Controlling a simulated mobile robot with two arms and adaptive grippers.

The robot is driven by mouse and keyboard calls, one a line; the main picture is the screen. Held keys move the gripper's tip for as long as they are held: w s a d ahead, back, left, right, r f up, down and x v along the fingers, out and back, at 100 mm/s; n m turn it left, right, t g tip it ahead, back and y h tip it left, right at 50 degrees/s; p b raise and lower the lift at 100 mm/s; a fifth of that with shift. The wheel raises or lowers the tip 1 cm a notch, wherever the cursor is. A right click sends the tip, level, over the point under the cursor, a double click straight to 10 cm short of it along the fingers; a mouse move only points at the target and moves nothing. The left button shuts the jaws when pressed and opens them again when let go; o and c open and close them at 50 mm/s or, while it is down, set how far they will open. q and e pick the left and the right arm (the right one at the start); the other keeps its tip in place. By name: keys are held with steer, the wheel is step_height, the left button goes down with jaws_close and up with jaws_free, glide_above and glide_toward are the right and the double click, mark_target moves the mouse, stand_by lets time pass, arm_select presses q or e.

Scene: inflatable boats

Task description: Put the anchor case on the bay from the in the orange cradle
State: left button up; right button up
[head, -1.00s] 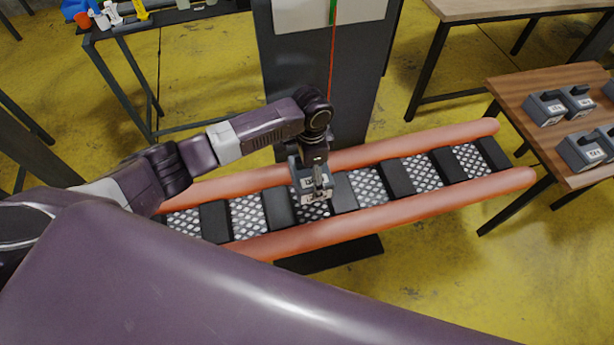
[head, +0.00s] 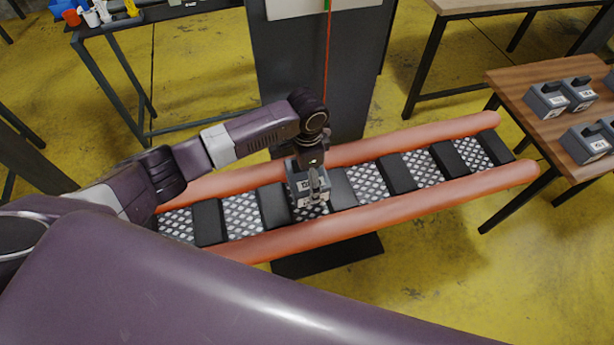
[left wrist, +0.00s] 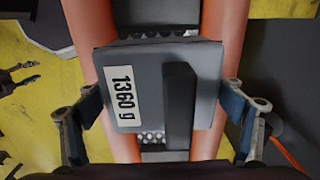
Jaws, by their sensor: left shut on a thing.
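The anchor case (head: 297,187) is a grey box with a dark handle bar. In the left wrist view the case (left wrist: 203,62) has a white label reading 1360 g. My left gripper (head: 316,185) is shut on it, with one finger on each side in the left wrist view (left wrist: 162,100). The orange cradle (head: 430,188) has two long orange tubes with patterned bays (head: 242,215) between black dividers (head: 397,174). The case is over a bay near the cradle's middle; I cannot tell whether it touches the bay. My right gripper is not in view.
A wooden table (head: 520,98) at the right holds several similar grey cases (head: 586,142). A dark column (head: 310,70) stands behind the cradle. Another table (head: 190,15) with small coloured items is at the upper left. The bays on both sides of the held case look empty.

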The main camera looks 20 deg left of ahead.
arm_select(q)
steer(key=shift+w+f+b, duration=0.1)
steer(key=shift+f+b, duration=1.35)
steer(key=shift+b, duration=0.2)
steer(key=shift+f+b, duration=0.9)
steer(key=shift+f, duration=1.35)
steer(key=o, duration=1.8)
steer(key=shift+o, duration=0.9)
steer(key=shift+s+f, duration=0.2)
steer(key=shift+s, duration=0.05)
step_height(320, 180, up, 12)
steer(key=shift+w+r, duration=0.1)
steer(key=shift+r, duration=0.1)
